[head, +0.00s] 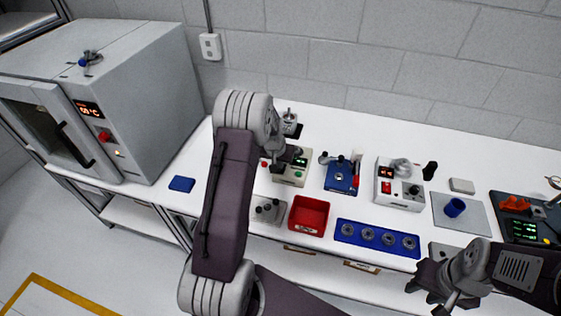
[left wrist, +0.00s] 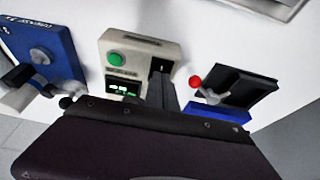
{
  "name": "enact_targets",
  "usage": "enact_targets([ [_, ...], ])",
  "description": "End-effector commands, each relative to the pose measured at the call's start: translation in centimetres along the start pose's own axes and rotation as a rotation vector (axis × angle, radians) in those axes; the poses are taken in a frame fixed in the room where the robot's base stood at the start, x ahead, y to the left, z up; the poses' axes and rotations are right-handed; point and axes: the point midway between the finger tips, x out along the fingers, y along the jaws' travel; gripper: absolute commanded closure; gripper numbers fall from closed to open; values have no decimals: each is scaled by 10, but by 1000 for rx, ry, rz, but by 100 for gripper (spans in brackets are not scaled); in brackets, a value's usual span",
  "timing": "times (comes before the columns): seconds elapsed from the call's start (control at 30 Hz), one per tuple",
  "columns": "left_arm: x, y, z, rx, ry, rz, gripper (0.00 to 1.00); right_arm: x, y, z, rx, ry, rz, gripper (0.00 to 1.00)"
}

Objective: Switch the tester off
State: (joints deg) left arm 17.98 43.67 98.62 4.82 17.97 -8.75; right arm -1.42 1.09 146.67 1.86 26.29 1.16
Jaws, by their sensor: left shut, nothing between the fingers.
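The tester appears to be a beige box (head: 289,179) with a small lit green display, standing on the bench in the head view. In the left wrist view the box (left wrist: 118,46) shows a round green button, a lit green display and a dark switch slot (left wrist: 161,66). My left gripper (left wrist: 163,80) is shut and empty, its fingertips at or just over that slot. I cannot tell whether they touch the switch. In the head view my left gripper (head: 283,158) partly covers the box. My right gripper (head: 433,294) is at the lower right, away from the box; its finger gap is unclear.
A blue device (head: 341,178) stands right of the box, and a white unit (head: 399,187) with a red display is further right. A red bin (head: 309,215) and a blue tray (head: 378,239) with several round parts are in front. A grey oven (head: 150,95) stands left.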

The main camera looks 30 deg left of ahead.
Motion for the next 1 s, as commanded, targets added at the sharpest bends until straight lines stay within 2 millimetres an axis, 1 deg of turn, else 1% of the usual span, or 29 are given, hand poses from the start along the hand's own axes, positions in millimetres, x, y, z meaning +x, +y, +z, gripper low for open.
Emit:
enact_targets([
  [0.03, 4, 0, 9, 0, -23, 2, 100, 1, 0, 0, 0, 0, 0, 64],
  [0.23, 4, 0, 9, 0, -24, 2, 100, 1, 0, 0, 0, 0, 0, 64],
  [0.33, -4, 1, 6, 1, -22, 2, 100, -6, 0, -1, 0, 0, 0, 64],
  [0.47, -30, 2, -7, 3, -15, 1, 100, -30, -1, -3, 0, 0, 0, 64],
  [0.53, -49, 4, -16, 5, -11, 1, 100, -45, -1, -5, 0, 0, 0, 64],
  [0.57, -47, 3, -14, 5, -7, 1, 100, -33, -1, -4, 0, 1, 0, 64],
  [0.6, -55, 3, -13, 5, -4, 0, 100, -27, 0, -3, 0, 1, 0, 64],
  [0.8, -102, 3, -13, 3, -3, 0, 100, -20, 0, -2, 0, -1, 0, 64],
  [0.9, -119, 3, -14, 3, -3, 0, 100, -18, 0, -2, 0, 0, 0, 64],
  [1.0, -130, 3, -14, 3, -4, 0, 100, -17, 0, -2, 0, 0, 0, 64],
])
